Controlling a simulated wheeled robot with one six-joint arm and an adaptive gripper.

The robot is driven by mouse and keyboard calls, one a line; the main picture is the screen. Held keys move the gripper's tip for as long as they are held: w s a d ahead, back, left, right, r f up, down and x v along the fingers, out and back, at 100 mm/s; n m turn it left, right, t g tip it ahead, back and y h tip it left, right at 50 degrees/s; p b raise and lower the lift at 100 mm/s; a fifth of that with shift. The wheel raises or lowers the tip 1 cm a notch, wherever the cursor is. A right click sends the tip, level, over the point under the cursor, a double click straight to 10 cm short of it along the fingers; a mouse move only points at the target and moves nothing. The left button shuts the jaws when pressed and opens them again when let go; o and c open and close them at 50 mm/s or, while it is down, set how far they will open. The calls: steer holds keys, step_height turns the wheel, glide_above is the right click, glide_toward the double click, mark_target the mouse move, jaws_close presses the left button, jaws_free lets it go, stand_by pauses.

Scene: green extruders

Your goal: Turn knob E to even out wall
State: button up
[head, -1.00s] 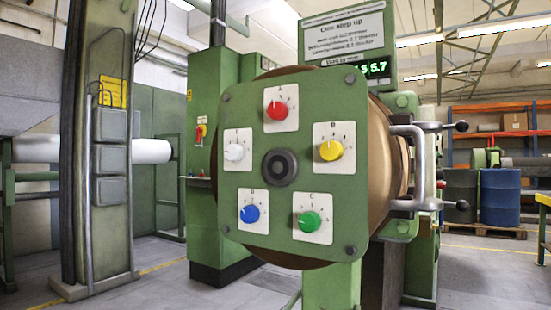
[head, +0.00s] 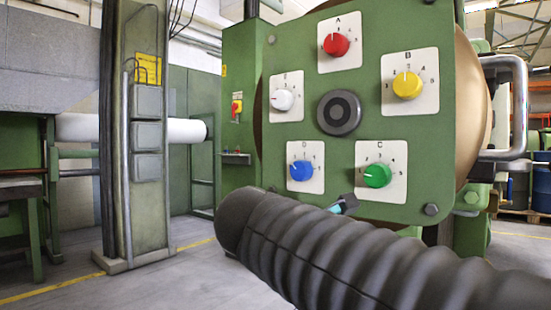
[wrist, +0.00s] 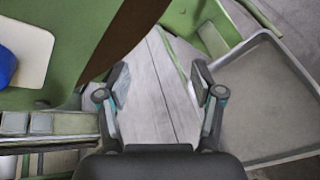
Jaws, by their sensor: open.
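Knob E is the white knob (head: 283,99) on a white scale plate at the left of the green panel (head: 395,140). Its pointer appears to aim up and to the right. My gripper (wrist: 160,88) is open and empty in the wrist view, with the floor between its fingers. In the head view only a small part of the gripper (head: 345,204) shows behind my dark ribbed arm, below the panel's lower edge. The gripper is apart from knob E, below and to its right. Knob E is not in the wrist view.
The red knob A (head: 336,44), yellow knob B (head: 407,85), green knob C (head: 377,175) and blue knob D (head: 301,171) surround a dark round hub (head: 339,112). A metal handle (head: 519,108) stands out at right. A grey tray (wrist: 262,100) lies right of the fingers.

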steer(key=w+a+r+n+t+h+b, duration=0.2)
steer(key=a+r+n+t, duration=0.15)
steer(key=a+r, duration=0.4)
steer(key=n+t+h+b, duration=0.1)
steer(key=n+t+h, duration=0.2)
steer(key=n+h, duration=0.2)
glide_toward(278, 102)
steer(key=x, duration=0.9)
steer(key=shift+d, duration=0.1)
steer(key=c, duration=1.1)
steer(key=shift+c, duration=0.2)
steer(key=shift+p, duration=0.4)
